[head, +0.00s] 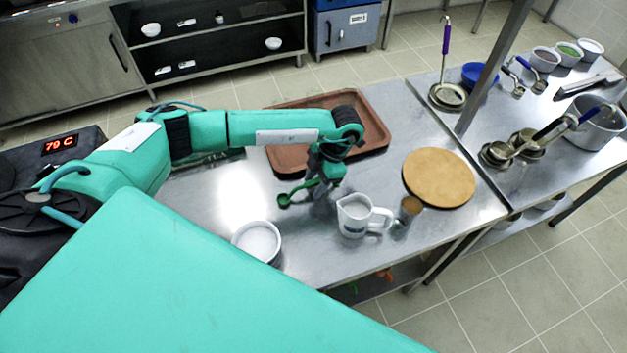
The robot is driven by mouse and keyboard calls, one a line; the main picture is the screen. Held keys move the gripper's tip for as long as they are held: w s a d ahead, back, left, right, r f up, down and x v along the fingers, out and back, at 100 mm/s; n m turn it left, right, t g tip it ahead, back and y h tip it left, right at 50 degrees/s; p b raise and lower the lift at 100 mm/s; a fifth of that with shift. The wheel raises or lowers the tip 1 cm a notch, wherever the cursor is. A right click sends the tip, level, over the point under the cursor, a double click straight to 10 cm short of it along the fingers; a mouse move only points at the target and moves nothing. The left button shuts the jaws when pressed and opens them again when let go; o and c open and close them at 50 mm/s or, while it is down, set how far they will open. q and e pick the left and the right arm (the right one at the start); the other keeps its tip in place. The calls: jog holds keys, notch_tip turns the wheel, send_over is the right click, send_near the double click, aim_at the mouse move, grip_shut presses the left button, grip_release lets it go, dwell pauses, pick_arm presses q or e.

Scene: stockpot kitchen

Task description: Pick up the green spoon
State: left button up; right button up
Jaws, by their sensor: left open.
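The green spoon (285,200) lies on the steel table (215,190), its bowl to the left and its handle running up to the right. My left gripper (318,192) points down over the handle end of the spoon. It is open, and its fingers are close to the handle. The gripper partly hides the handle end, so I cannot tell whether the fingers touch it. My right gripper is not in view.
A white measuring jug (353,216) stands just right of the gripper, beside a brown cup (409,208) and a round wooden board (439,178). A brown tray (375,135) lies behind the gripper. A white bowl (257,241) sits at the front left.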

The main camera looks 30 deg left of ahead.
aim_at(316, 180)
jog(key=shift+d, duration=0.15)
pick_arm(q)
grip_shut()
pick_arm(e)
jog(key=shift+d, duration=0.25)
